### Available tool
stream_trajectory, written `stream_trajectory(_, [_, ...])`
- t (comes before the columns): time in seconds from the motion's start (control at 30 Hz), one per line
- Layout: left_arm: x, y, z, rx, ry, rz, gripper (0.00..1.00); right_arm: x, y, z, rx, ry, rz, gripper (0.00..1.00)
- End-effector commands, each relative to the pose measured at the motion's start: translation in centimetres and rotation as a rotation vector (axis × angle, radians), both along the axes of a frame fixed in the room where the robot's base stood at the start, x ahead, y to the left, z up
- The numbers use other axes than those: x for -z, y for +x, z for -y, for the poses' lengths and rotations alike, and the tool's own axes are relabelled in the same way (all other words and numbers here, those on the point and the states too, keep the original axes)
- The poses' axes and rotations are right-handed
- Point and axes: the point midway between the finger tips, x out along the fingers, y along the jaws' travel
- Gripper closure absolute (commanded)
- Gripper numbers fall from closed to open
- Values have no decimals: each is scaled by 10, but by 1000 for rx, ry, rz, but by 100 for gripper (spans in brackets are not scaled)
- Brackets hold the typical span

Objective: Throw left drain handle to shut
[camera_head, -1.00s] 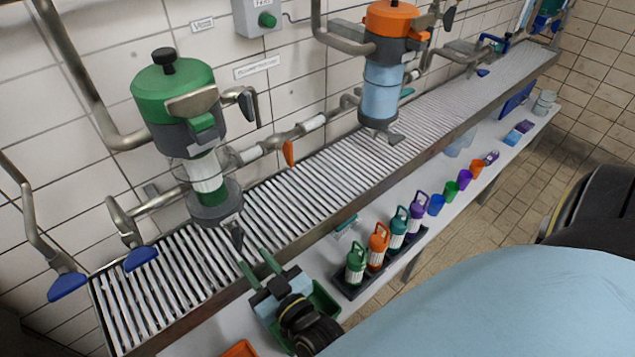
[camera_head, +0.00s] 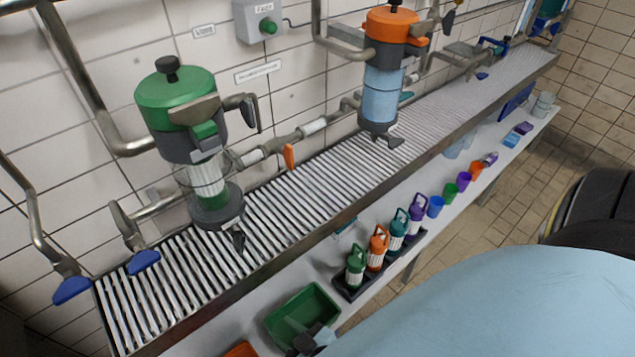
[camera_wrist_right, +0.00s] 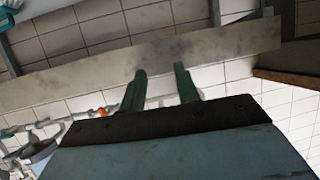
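The left filter housing with a green cap (camera_head: 178,100) stands over the slatted drain. A dark drain handle (camera_head: 238,241) hangs under its grey base, pointing down and slightly right. My right gripper (camera_head: 300,333) is low in the head view, over the green tray and apart from the handle; its fingers are hard to make out there. In the right wrist view its two green fingers (camera_wrist_right: 160,72) stand apart with nothing between them. My left gripper is not in view.
A slatted drain (camera_head: 290,195) runs along the tiled wall. A green tray (camera_head: 285,312) and a dark rack (camera_head: 352,289) of coloured bottles stand on the shelf in front. Blue-handled levers (camera_head: 143,262) hang at the left. An orange-capped housing (camera_head: 395,25) stands farther right.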

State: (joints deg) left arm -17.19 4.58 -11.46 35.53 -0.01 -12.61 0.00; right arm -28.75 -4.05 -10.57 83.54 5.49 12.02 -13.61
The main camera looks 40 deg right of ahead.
Motion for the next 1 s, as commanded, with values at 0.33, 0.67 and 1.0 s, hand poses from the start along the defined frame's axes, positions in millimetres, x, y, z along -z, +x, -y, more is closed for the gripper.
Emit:
stream_trajectory(0.33, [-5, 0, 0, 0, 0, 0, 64, 61, -33, 6, -43, -28, -198, 68])
stream_trajectory(0.67, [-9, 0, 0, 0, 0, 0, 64, 106, -68, 18, -67, -56, -365, 68])
stream_trajectory(1.0, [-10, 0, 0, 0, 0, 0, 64, 121, -82, 23, -72, -66, -423, 68])
